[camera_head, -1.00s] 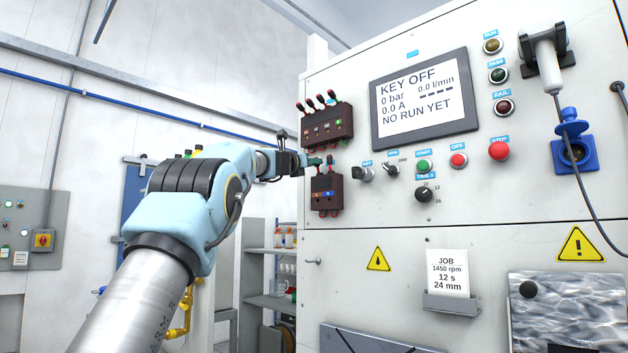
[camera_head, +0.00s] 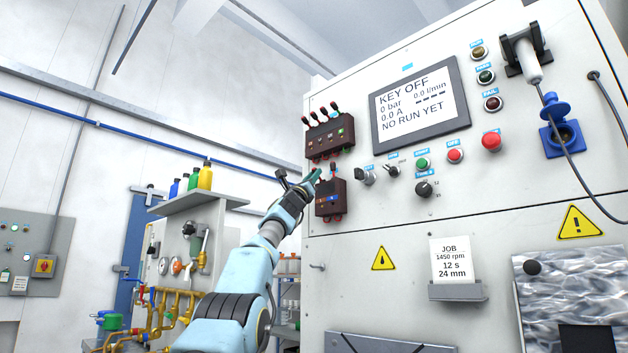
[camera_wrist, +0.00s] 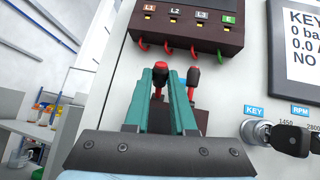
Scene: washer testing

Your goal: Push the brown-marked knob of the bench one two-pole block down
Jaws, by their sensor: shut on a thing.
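The two-pole block (camera_head: 330,208) is a small dark brown box on the left edge of the bench panel, below a larger four-knob block (camera_head: 328,136). It bears an orange-brown mark at left and a blue mark at right. Its two knobs, red and black, stand at its top. In the wrist view the left knob (camera_wrist: 160,77) sits between the teal fingertips of my gripper (camera_wrist: 161,88), which is shut on it. The right knob (camera_wrist: 193,78) stands free just right of the fingers. My gripper (camera_head: 313,177) hides most of the block in the wrist view.
The four-knob block hangs close above the fingers, with red and green loops (camera_wrist: 168,50) below it. A key switch (camera_head: 365,176) and an RPM selector (camera_head: 392,171) lie to the right. The screen reads KEY OFF. A shelf with bottles (camera_head: 197,202) stands at left.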

